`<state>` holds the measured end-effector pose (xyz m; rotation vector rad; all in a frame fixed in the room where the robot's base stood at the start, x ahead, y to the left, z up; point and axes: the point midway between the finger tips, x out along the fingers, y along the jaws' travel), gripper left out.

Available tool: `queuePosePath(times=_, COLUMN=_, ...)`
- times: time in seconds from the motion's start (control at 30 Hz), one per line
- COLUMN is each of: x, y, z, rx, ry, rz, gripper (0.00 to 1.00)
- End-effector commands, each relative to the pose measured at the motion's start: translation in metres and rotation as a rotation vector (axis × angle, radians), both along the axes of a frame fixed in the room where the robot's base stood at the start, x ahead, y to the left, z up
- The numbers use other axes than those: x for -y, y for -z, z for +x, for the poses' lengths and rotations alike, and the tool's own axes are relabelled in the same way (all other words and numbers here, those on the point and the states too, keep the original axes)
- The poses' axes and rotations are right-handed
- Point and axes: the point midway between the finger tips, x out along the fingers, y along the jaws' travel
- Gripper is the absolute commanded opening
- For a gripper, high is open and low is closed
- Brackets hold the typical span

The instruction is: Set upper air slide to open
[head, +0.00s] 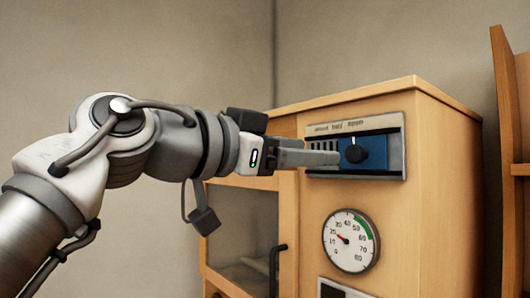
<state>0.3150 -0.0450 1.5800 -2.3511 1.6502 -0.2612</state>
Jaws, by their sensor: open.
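The knob stands right of the frame's middle.
A round dial gauge (351,241) with a green arc sits below the slide. A glass door (240,232) with a dark handle (276,270) is to the lower left. A wooden shelf unit (507,120) stands at the right. Bare wall is behind.

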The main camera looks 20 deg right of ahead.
Motion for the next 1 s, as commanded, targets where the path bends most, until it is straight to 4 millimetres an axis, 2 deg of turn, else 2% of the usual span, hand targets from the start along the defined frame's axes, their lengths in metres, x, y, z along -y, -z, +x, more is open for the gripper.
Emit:
queuePosePath(times=0.03, x=-0.014, y=0.000, z=-0.004, rx=0.001, ry=-0.004, rz=-0.004, gripper=0.68)
queuePosePath(times=0.2, x=-0.045, y=0.000, z=-0.016, rx=0.001, ry=-0.002, rz=-0.003, gripper=0.68)
queuePosePath(times=0.4, x=-0.064, y=0.000, z=-0.024, rx=0.000, ry=0.000, rz=0.000, gripper=0.68)
queuePosePath(times=1.0, x=-0.064, y=0.001, z=-0.025, rx=-0.001, ry=0.007, rz=0.004, gripper=0.68)
